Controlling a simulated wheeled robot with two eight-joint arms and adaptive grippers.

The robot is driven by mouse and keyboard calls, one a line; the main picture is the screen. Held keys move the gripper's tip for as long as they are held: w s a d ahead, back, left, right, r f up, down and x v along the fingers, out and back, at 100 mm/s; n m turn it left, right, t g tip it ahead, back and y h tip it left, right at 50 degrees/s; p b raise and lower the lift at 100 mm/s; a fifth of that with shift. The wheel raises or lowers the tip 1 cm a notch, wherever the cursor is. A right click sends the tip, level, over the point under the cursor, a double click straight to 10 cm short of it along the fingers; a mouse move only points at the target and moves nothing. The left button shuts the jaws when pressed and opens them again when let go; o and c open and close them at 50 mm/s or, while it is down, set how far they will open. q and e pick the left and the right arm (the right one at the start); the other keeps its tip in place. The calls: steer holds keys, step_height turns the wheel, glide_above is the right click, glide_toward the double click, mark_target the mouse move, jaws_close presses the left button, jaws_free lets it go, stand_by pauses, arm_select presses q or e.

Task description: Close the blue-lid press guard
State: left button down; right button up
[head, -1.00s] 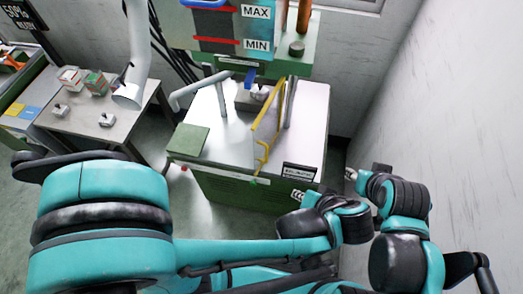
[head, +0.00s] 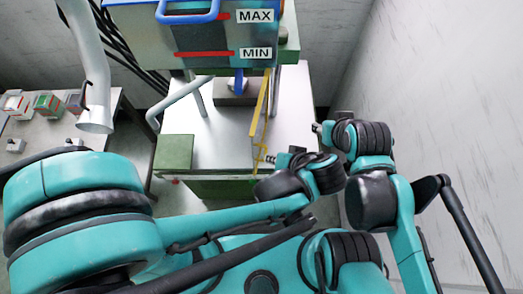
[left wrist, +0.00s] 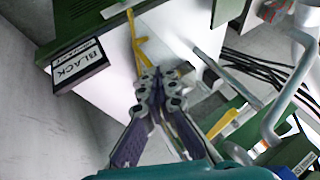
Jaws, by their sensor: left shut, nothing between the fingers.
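The press (head: 215,137) stands ahead, with a blue-handled lid (head: 187,12) on the tank above it. Its guard (head: 259,125) is a yellow-edged panel, seen nearly edge-on and swung out toward me on the right of the worktop. In the left wrist view, yellow guard bars (left wrist: 137,42) show beyond the fingers. My left gripper (head: 269,159) is shut and empty, close beside the guard's near lower end; I cannot tell whether it touches. The left wrist view shows its fingers (left wrist: 151,74) together. My right gripper (head: 317,127) is to the right of the press, its fingers too small to read.
A green block (head: 174,152) sits at the worktop's front left corner. A grey pipe handle (head: 180,98) juts out at the left. A side table (head: 45,128) with small parts stands at the left. A wall (head: 440,90) closes off the right side.

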arm_select(q)
steer(key=b+x, duration=0.5)
steer(key=x, duration=0.3)
steer(key=shift+f, duration=0.3)
steer(key=shift+s, duration=0.1)
